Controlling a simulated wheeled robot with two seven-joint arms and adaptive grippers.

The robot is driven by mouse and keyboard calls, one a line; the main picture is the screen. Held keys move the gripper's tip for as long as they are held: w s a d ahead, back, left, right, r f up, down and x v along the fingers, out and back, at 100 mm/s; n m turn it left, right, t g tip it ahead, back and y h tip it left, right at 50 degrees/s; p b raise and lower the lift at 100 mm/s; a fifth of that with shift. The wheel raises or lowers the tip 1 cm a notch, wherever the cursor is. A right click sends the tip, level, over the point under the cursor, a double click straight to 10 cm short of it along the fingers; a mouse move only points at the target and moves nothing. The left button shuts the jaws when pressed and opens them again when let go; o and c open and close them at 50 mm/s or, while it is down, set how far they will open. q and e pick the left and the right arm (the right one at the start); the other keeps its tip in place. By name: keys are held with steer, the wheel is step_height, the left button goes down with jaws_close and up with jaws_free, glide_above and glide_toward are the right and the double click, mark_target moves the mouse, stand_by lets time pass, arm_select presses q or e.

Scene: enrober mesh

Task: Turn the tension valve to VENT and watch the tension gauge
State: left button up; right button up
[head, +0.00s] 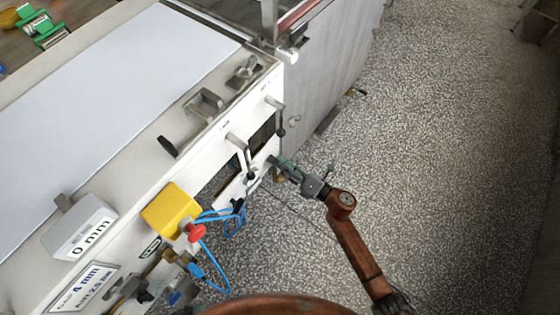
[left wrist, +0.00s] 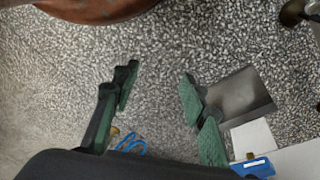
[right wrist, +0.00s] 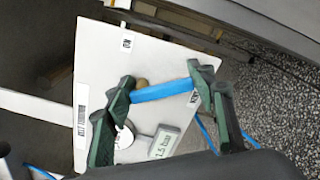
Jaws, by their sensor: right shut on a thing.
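In the right wrist view, my right gripper (right wrist: 164,90) is shut on a blue valve lever (right wrist: 160,92), with a green finger at each end. The lever lies nearly level across a white panel (right wrist: 92,60). Just below it are a round white gauge (right wrist: 123,137), partly hidden by a finger, and a grey display (right wrist: 164,143) that seems to read 1.5 bar. Small labels on the panel are too small to read. In the head view the right gripper (head: 280,163) reaches the machine's side. My left gripper (left wrist: 158,82) is open and empty above the floor.
A yellow box (head: 171,210) with a red knob (head: 195,232) and blue hoses (head: 236,218) sticks out left of my right gripper. Metal handles (head: 238,143) project from the machine's white front. Speckled floor (head: 440,150) to the right is clear.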

steer(key=m+p, duration=0.1)
steer(key=m, duration=0.2)
steer(key=m+p, duration=0.1)
steer(key=shift+s+a+f+m+p, duration=0.2)
steer(key=shift+s+a+m+p, duration=0.1)
steer(key=shift+s+m, duration=0.1)
steer(key=shift+m, duration=0.3)
arm_select(q)
steer(key=s+a+r+g+y, duration=0.1)
steer(key=s+a+r+g, duration=0.1)
steer(key=s+a+r, duration=0.1)
steer(key=shift+s+a+p, duration=0.4)
steer(key=shift+s+a, duration=0.1)
steer(key=shift+s, duration=0.5)
arm_select(e)
steer(key=shift+s+f+m, duration=0.1)
steer(key=shift+f+m, duration=0.1)
steer(key=shift+m, duration=0.4)
steer(key=o, duration=1.2)
steer(key=shift+a, duration=0.1)
steer(key=v, duration=1.2)
